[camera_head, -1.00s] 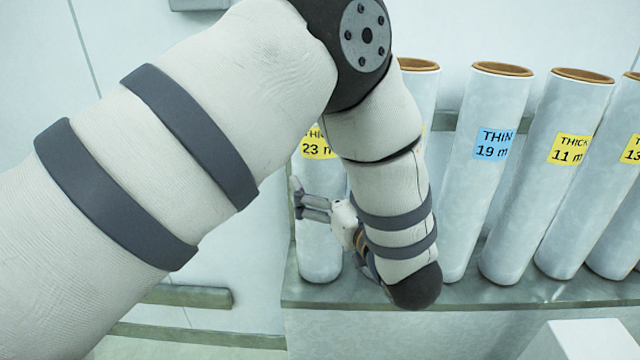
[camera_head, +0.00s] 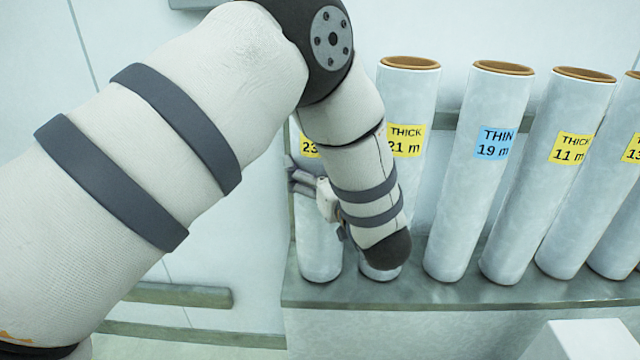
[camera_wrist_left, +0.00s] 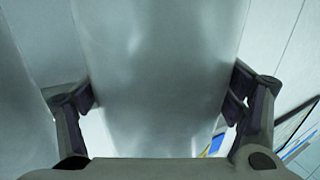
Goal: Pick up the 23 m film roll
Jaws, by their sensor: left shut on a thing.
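The 23 m film roll (camera_head: 319,250) stands upright on the shelf at the left end of the row, with a yellow label. My left arm covers its upper part and much of the label. My left gripper (camera_head: 303,180) is at the roll's middle height, just below the label. In the left wrist view the gripper (camera_wrist_left: 165,98) has one finger on each side of the pale roll (camera_wrist_left: 160,60) and is shut on it. The roll's base appears to rest on the shelf. My right gripper is not in view.
The THICK 21 m roll (camera_head: 408,95) stands close to the right, partly behind my left arm. The THIN 19 m roll (camera_head: 480,190), THICK 11 m roll (camera_head: 545,190) and others follow along the grey shelf (camera_head: 430,293). A white block (camera_head: 580,340) is at the lower right.

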